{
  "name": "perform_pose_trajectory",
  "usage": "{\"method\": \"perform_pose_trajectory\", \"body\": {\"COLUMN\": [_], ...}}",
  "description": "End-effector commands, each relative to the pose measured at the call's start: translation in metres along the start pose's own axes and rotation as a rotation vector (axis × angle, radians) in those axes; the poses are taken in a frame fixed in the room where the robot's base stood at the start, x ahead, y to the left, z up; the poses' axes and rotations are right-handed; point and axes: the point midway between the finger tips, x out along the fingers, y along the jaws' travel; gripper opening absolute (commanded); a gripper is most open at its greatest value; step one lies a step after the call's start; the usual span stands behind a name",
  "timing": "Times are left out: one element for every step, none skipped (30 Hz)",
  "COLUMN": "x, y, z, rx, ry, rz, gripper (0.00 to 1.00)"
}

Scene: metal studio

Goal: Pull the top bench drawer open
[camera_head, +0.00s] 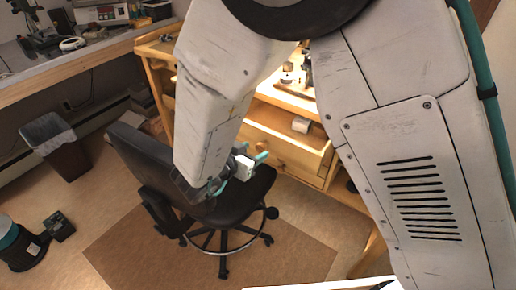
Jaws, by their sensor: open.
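The wooden workbench (158,88) stands at the back centre, partly hidden behind my arm. A wooden drawer front (290,157) shows below the bench top, to the right of my forearm. A round wooden knob (262,146) is near my gripper. Behind the top edge of this front, a recessed space shows with a small white block (301,124) in it; I cannot tell how far the drawer stands out. My gripper (240,172), with teal fingers, is open in front of the drawer front, just below the knob in the picture. I cannot tell whether it touches anything.
A black swivel chair (147,158) stands in front of the bench, below and left of my gripper. A waste bin (55,146) and a dark cylindrical container (17,245) are at the left. A grey worktop (80,61) runs along the left wall.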

Motion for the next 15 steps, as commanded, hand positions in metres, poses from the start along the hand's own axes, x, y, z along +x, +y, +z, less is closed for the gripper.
{"method": "perform_pose_trajectory", "body": {"x": [0.009, 0.013, 0.018, 0.022, 0.025, 0.028, 0.030, 0.031, 0.033, 0.033, 0.034, 0.034, 0.034, 0.034, 0.034], "y": [0.001, 0.001, 0.000, 0.000, 0.000, 0.000, 0.000, 0.000, 0.000, 0.000, 0.000, 0.000, -0.001, 0.000, -0.001], "z": [0.000, 0.000, 0.000, 0.000, 0.000, 0.000, 0.000, 0.000, 0.000, 0.000, 0.000, 0.000, 0.000, 0.000, 0.000], "rx": [0.000, 0.000, 0.000, 0.000, 0.000, 0.000, 0.000, 0.000, 0.000, 0.000, 0.000, 0.001, 0.001, 0.001, 0.001], "ry": [0.000, 0.000, 0.000, 0.001, 0.000, 0.000, -0.001, -0.001, -0.001, -0.001, -0.001, -0.001, -0.001, -0.001, -0.001], "rz": [0.002, 0.003, 0.002, 0.001, 0.002, 0.001, 0.001, 0.000, -0.001, -0.002, -0.002, -0.002, -0.002, -0.002, -0.002], "gripper": [0.51, 0.51, 0.51, 0.51, 0.51, 0.51, 0.51, 0.51, 0.51, 0.51, 0.51, 0.51, 0.51, 0.51, 0.51]}}
